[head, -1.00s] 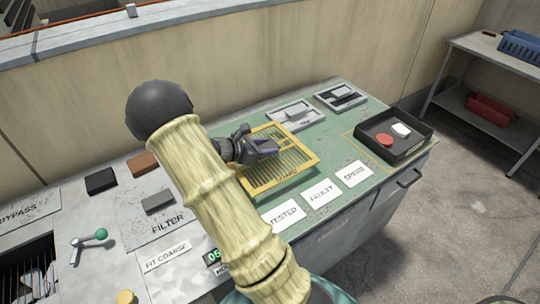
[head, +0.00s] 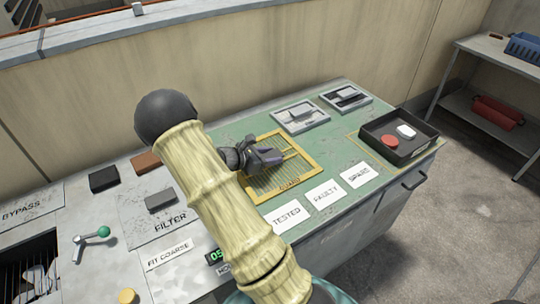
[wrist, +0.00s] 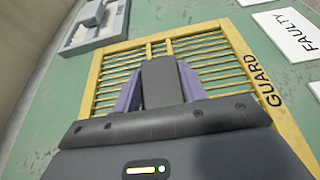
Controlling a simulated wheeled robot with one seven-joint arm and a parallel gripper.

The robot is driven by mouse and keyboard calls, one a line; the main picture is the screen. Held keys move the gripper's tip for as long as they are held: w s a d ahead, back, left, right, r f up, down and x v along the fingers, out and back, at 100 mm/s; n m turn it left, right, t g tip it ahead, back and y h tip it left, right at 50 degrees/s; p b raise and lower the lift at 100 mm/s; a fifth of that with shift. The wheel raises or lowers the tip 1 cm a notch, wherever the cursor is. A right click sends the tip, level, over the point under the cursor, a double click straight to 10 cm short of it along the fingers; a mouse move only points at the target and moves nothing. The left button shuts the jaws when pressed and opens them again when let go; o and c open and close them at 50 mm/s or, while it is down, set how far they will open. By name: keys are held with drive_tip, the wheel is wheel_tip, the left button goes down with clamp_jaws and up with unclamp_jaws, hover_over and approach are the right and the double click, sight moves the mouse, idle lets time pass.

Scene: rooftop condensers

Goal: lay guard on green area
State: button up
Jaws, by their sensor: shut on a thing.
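The guard (head: 299,173) is a yellow frame with thin slats and the word GUARD along one edge. It lies flat, or very nearly so, over the green area (head: 350,105) of the bench top; I cannot tell if a small gap is left under it. My gripper (head: 268,158) is over its middle and shut on its central bar. In the wrist view the guard (wrist: 232,48) fills the middle, with the purple fingers of my gripper (wrist: 158,88) on either side of a dark bar.
Two grey framed trays (head: 300,116) lie behind the guard. White cards TESTED (head: 287,214), FAULTY (head: 325,194) and SPARE (head: 358,175) lie in front. A black tray (head: 398,137) with a red and a white piece is at right. FILTER plate and lever are at left.

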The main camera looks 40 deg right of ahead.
drive_tip(key=o, duration=1.2)
drive_tip(key=shift+a+r, duration=0.1)
drive_tip(key=shift+r, duration=0.05)
wheel_tip(320, 180, up, 4)
drive_tip(key=p, duration=0.2)
hover_over(242, 173)
drive_tip(key=shift+s+a+r, duration=0.1)
drive_tip(key=shift+a+r, duration=0.15)
drive_tip(key=shift+a, duration=0.25)
drive_tip(key=shift+s+d, duration=0.1)
